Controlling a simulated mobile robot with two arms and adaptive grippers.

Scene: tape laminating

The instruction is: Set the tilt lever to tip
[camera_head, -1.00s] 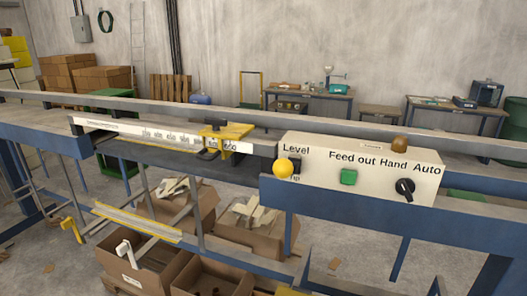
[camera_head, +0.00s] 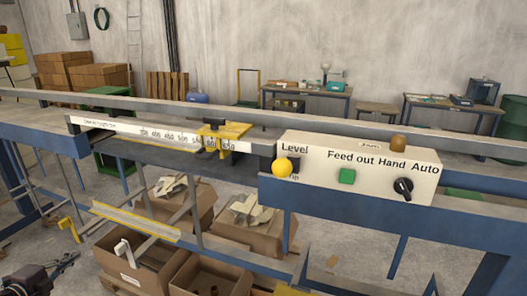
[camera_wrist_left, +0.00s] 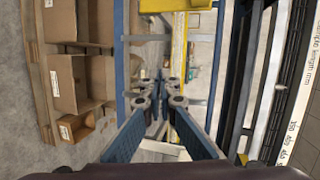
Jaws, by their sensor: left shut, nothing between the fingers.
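The tilt lever shows in the head view as a round yellow knob (camera_head: 282,166) at the left end of the white control panel (camera_head: 318,181). The word "Level" stands above the knob, and a label partly covered by it, ending in "ip", stands below. My left gripper (camera_head: 70,259) is low at the left edge, far from the lever and below the bench. In the left wrist view its fingers (camera_wrist_left: 160,82) are shut with nothing between them. The lever cannot be made out there. My right gripper is not in view.
The panel also bears a green button (camera_head: 347,176) and a black rotary switch (camera_head: 403,188). A yellow clamp-like stop (camera_head: 232,131) sits on the ruler rail. Cardboard boxes (camera_head: 140,275) stand under the blue bench. A yellow-edged tray (camera_head: 135,221) hangs near my left gripper.

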